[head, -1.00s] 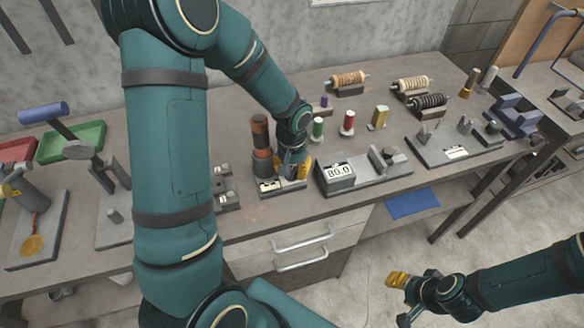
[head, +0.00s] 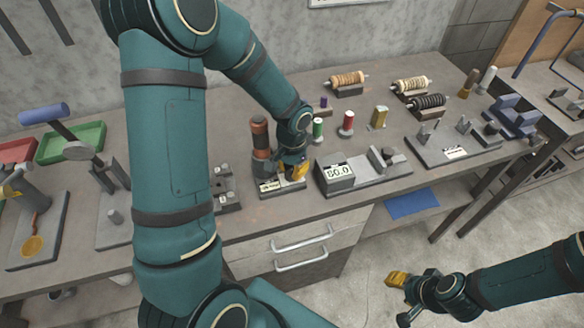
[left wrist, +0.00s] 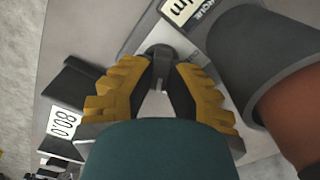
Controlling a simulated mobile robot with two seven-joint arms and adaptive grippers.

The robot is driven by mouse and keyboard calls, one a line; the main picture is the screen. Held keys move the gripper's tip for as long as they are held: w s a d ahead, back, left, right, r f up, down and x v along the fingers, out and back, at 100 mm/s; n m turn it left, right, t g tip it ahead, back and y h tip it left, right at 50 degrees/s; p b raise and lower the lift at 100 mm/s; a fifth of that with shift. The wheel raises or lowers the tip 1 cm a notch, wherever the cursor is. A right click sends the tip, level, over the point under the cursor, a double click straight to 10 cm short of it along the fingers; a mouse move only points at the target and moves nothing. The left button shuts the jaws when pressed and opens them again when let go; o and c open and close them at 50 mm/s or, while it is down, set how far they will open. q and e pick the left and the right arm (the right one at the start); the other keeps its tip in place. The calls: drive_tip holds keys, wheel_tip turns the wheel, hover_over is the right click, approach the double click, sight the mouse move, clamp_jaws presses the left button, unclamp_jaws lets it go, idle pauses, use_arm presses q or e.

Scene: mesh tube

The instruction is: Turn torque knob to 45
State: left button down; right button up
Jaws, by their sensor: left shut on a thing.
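The torque knob (left wrist: 160,54) is a small dark knob on a light grey plate, seen in the left wrist view. My left gripper (left wrist: 163,66) is shut on it, with a yellow finger on each side. In the head view my left gripper (head: 292,178) hides the knob at the device base (head: 268,194), beside an upright brown and dark cylinder (head: 260,135). A label (left wrist: 184,8) on the device is partly cut off, so I cannot read the knob's setting. My right gripper (head: 398,280) hangs away from the bench at lower right; its opening is unclear.
Small red (head: 347,122) and green spools (head: 318,128) stand behind. A grey block with round posts (head: 222,190) is close on the left. Bare bench (head: 268,219) shows in front.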

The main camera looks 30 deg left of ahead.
sight(292, 171)
use_arm(q)
drive_tip(key=shift+f, duration=0.1)
drive_tip(key=c, duration=1.2)
unclamp_jaws()
wheel_tip(292, 171, up, 12)
drive_tip(key=shift+r, duration=0.1)
drive_tip(key=shift+s, duration=0.1)
